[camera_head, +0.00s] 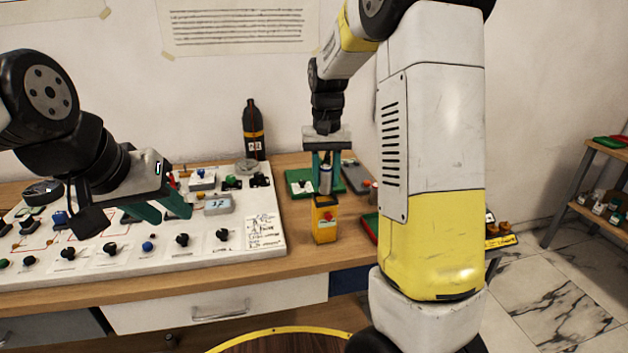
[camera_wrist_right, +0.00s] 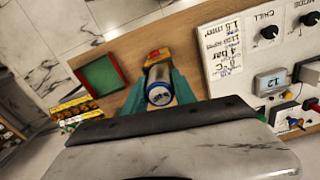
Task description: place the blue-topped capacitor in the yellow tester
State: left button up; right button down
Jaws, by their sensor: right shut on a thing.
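The capacitor (camera_head: 326,181) is a silver cylinder. Its blue-ringed top faces the camera in the right wrist view (camera_wrist_right: 160,95). My right gripper (camera_head: 325,172) is shut on it, with a green finger on each side, and holds it upright. The yellow tester (camera_head: 325,225), with a red part on its front, stands on the table directly below the capacitor. It shows partly behind the capacitor in the wrist view (camera_wrist_right: 157,58). I cannot tell whether the capacitor's lower end touches the tester. My left gripper (camera_head: 162,213) is over the control panel, its green fingers apart and empty.
The white control panel (camera_head: 200,245) with knobs fills the table's left. A green board (camera_head: 300,185) lies behind the tester. A red-and-green tray (camera_wrist_right: 101,76) is beside it, partly hidden by my right arm in the head view. A dark bottle (camera_head: 252,135) stands at the back.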

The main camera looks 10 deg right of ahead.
aim_at(325, 186)
jog(key=shift+w+d, duration=0.1)
jog(key=shift+w, duration=0.45)
jog(key=shift+w+f, duration=0.25)
jog(key=shift+f, duration=1.55)
jog(key=c, duration=1)
grip_release()
jog(key=shift+f, duration=0.15)
